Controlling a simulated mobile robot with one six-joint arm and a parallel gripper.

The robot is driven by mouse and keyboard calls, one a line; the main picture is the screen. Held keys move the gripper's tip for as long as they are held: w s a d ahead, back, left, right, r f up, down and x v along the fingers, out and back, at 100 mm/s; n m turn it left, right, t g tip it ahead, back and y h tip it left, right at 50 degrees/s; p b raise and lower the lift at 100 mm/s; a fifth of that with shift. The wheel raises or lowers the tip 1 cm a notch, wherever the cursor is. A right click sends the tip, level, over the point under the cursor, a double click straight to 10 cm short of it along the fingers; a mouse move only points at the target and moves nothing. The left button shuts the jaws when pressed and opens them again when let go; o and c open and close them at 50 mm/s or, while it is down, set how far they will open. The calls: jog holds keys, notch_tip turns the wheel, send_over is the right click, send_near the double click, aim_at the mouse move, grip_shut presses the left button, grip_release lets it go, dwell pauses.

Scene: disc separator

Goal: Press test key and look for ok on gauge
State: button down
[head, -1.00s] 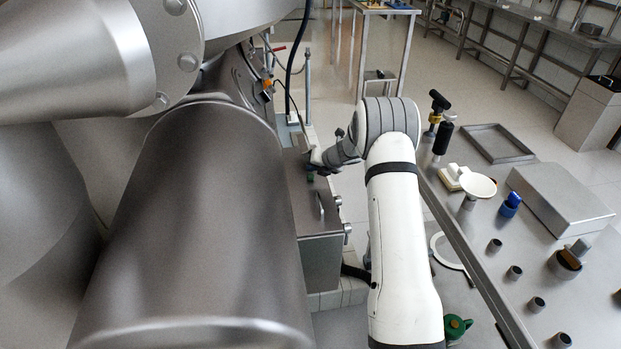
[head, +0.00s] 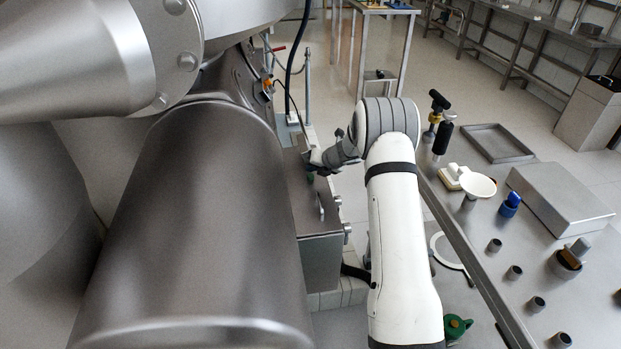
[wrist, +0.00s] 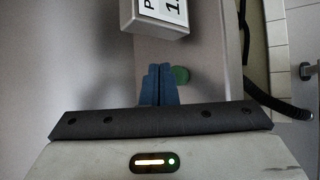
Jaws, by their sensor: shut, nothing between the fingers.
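A round green key (wrist: 181,75) sits on a grey metal face in the wrist view, just right of my fingertips and partly behind them. My gripper (wrist: 158,70) has its two blue fingers closed together, with nothing held. Whether the fingers touch the key cannot be told. A pale box with a printed label (wrist: 160,14) is above the fingers in the wrist view. No gauge reading can be made out.
Large steel drums (head: 190,230) fill the left. A steel bench (head: 470,240) with a funnel (head: 478,185), a closed steel case (head: 560,198) and several small cups stands right of my arm. A black hose (wrist: 278,100) runs at the right in the wrist view.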

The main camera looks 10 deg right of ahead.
aim_at(313, 177)
jog(key=shift+f, duration=0.35)
jog(key=shift+f+b, duration=0.55)
jog(key=shift+f, duration=0.15)
dwell(0.9)
jog(key=shift+r+p, duration=1)
jog(key=shift+r, duration=0.1)
notch_tip(313, 177, up, 6)
jog(key=p, duration=0.5)
jog(key=shift+p, duration=0.35)
